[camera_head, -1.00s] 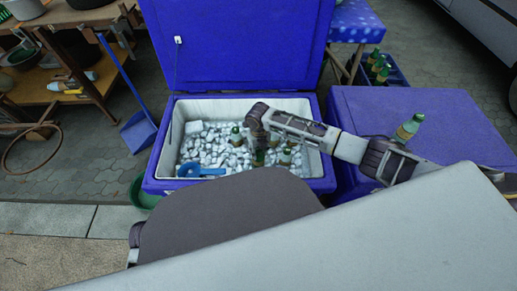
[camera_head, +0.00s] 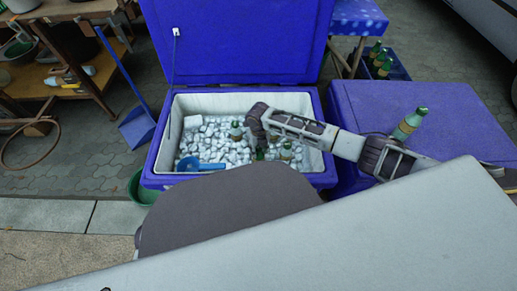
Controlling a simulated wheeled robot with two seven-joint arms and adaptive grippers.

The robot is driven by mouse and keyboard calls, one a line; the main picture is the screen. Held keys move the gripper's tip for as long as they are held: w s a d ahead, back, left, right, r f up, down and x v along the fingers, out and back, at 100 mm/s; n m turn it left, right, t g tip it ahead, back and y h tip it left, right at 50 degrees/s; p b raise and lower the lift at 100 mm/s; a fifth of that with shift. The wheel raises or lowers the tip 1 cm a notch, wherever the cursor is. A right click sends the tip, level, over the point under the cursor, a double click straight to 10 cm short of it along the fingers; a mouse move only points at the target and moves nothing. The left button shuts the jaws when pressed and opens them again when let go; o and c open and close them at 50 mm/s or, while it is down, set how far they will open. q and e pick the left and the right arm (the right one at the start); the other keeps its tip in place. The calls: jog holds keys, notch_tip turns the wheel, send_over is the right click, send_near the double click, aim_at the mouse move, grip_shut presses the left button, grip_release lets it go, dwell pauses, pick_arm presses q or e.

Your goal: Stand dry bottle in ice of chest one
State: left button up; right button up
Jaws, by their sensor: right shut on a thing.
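An open blue chest with a white liner (camera_head: 323,130) holds white ice (camera_head: 211,136). My right gripper (camera_head: 261,142) reaches in from the right and points down over the ice, shut on a green bottle (camera_head: 260,155). The gripper covers much of this bottle, and my own body hides what lies below it. I cannot tell whether its base touches the ice. My left gripper is not in view.
A blue scoop (camera_head: 199,165) lies on the ice at the front left. A closed blue chest (camera_head: 440,108) stands at the right with a green bottle (camera_head: 410,123) on its lid. A crate of bottles (camera_head: 398,74) is behind. The raised lid (camera_head: 235,40) bounds the back.

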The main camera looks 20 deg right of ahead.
jog(key=shift+p, duration=0.35)
dwell(0.3)
jog(key=shift+f, duration=0.5)
dwell(0.8)
jog(key=o, duration=1.6)
